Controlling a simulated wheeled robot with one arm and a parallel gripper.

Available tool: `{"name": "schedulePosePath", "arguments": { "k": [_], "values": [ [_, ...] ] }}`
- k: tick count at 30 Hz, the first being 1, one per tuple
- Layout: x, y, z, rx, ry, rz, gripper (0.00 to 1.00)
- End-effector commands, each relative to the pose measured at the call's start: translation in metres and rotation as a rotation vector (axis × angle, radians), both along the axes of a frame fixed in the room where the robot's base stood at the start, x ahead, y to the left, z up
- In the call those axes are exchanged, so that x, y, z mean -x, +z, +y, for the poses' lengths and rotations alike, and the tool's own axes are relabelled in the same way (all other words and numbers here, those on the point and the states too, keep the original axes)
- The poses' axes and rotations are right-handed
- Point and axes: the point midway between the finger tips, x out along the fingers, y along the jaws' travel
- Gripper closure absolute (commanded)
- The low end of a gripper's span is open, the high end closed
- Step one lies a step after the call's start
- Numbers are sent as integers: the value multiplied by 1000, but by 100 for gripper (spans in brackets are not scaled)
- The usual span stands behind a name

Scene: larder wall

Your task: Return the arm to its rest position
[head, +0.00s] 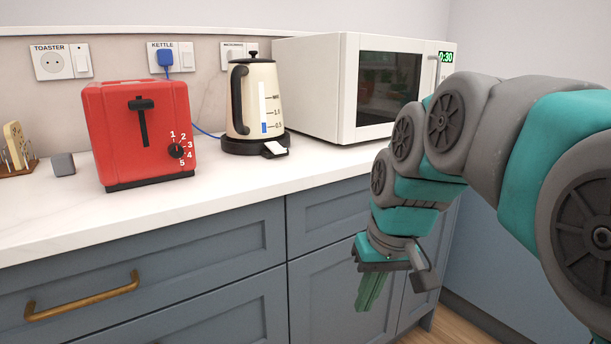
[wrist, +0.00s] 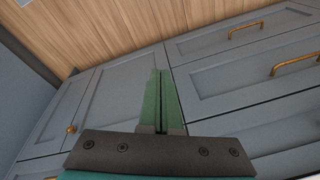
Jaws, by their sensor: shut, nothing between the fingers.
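My arm reaches in from the right side of the head view and bends down in front of the blue-grey cabinets. My gripper (head: 369,291) points downward below the countertop's front edge, apart from the cabinet fronts as far as I can tell. Its green fingers are together and nothing is held. In the wrist view the gripper (wrist: 162,88) shows its two fingers side by side with only a thin dark line between them. Cabinet fronts and the wooden floor show behind them.
On the white countertop (head: 40,215) stand a toast rack (head: 17,160), a grey cube (head: 63,164), a red toaster (head: 140,135), a cream kettle (head: 258,95) and a white microwave (head: 310,85). A brass handle (head: 80,297) sticks out from a drawer. Wooden floor (wrist: 120,35) is clear.

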Motion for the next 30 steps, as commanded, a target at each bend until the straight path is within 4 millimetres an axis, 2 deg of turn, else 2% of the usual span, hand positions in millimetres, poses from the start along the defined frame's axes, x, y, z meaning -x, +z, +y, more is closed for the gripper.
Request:
{"name": "schedulePosePath", "arguments": {
  "k": [1,9,12,15,20,30],
  "values": [
    [22,-19,-7,16,-17,41,100],
    [128,-103,-37,91,-104,217,100],
    [164,-127,-45,114,-129,269,100],
    [189,-145,-51,130,-146,306,100],
    [209,-157,-55,144,-159,336,100],
    [210,-158,-56,145,-160,338,100]
  ]
}}
